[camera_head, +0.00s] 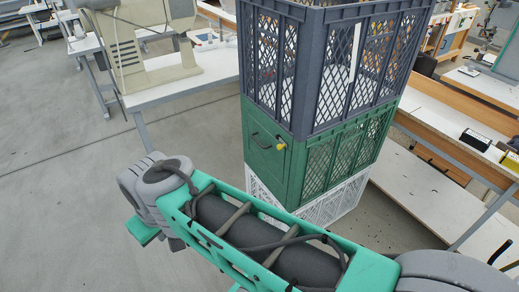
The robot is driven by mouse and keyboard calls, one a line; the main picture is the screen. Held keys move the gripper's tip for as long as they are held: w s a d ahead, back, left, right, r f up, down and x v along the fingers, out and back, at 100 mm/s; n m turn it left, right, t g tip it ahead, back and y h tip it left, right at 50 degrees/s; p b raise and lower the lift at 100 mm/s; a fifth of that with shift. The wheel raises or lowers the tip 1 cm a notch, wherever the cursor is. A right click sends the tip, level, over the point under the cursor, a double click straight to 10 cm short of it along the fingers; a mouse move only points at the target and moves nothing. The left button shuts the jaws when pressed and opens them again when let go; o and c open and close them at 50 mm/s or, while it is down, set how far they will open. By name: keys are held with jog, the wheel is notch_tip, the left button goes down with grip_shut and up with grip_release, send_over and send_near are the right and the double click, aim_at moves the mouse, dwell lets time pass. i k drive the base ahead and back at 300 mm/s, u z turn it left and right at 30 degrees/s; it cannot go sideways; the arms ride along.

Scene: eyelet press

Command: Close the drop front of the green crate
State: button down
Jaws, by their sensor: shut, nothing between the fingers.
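The green crate (318,165) is the middle one of a stack, with mesh on its right side. Its drop front (267,168) is the solid green panel on the left face. It stands upright and looks nearly flush with the frame; I cannot tell whether a small gap is left. A yellow knob (281,146) sits at the panel's upper right, and a small dark handle or hook shows near its top middle. My arm's teal and grey links cross the foreground, just in front of the stack's lower part. My gripper is not in view.
A dark blue mesh crate (345,65) sits on top of the green one and a white mesh crate (330,207) is below it. A white table (190,80) with a beige machine stands behind left. Benches (430,195) stand close on the right. The floor (60,190) at left is clear.

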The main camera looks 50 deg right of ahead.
aim_at(264, 144)
jog(key=u, duration=0.3)
jog(key=i, duration=1.2)
jog(key=z, duration=0.6)
